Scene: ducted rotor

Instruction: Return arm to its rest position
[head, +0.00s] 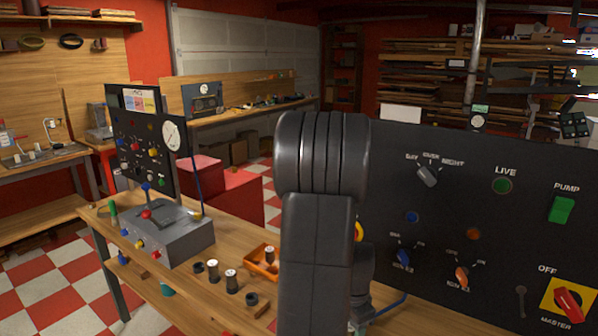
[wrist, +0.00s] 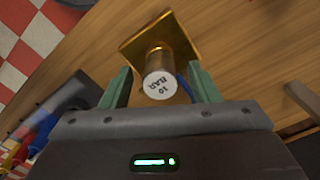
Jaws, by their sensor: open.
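My gripper (wrist: 158,72) is open in the wrist view, with its two green fingers spread apart. A metal cylinder with a white top marked "10 BAR" (wrist: 160,84) shows between the fingers, with gaps on both sides. It stands on a square brass-coloured plate (wrist: 132,46) over the wooden bench. How far the fingertips are above the plate I cannot tell. In the head view my dark arm (head: 321,210) stands upright in the middle foreground and hides part of the bench. The gripper's fingers are not clearly visible there.
The wooden bench (head: 100,222) carries a grey lever box (head: 172,240), an orange tray (head: 257,262) and several small cylinders (head: 231,281). A large dark switch panel (head: 480,190) stands close to the arm's right. A smaller dark panel (head: 138,165) stands at left.

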